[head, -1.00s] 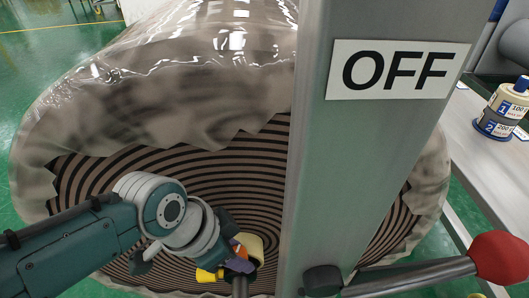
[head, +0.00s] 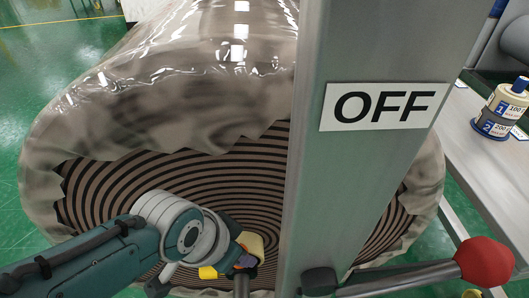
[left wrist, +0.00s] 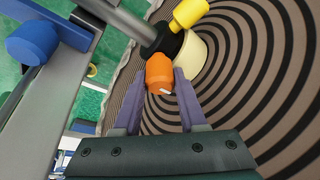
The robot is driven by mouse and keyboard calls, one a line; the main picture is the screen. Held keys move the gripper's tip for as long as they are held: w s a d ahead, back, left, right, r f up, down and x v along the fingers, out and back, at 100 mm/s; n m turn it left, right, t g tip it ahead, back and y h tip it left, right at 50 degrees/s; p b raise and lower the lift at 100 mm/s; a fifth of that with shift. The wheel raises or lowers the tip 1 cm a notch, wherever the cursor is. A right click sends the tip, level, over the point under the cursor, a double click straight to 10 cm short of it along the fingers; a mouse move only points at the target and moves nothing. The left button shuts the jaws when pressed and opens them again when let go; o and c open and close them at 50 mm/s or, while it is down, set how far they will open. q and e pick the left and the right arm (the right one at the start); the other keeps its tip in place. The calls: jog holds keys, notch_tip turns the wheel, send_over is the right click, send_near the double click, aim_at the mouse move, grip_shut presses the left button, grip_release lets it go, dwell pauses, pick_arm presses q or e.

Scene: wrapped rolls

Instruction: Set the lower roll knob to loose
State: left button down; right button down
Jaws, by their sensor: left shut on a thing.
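The orange knob (left wrist: 159,74) has a small white mark near its lower end and sits at the centre of the big striped roll's end (left wrist: 245,75). My left gripper (left wrist: 160,88) is shut on it, one purple finger on each side. A yellow cylinder (left wrist: 190,13) and a cream hub (left wrist: 191,58) are beside the knob. In the head view my left gripper (head: 240,265) is low in front of the roll, and its wrist hides part of the roll's end. Lettering for the knob's setting cannot be read. My right gripper is out of view.
A grey post (head: 345,190) with an OFF sign (head: 383,107) stands right of my left gripper. A lever with a red ball (head: 485,262) reaches right from its foot. Green floor is free at left.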

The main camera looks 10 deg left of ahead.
pick_arm(q)
jog(key=shift+c, duration=2.3)
grip_release()
jog(key=p+v, duration=0.6)
jog(key=v, duration=0.4)
jog(key=shift+s, duration=0.1)
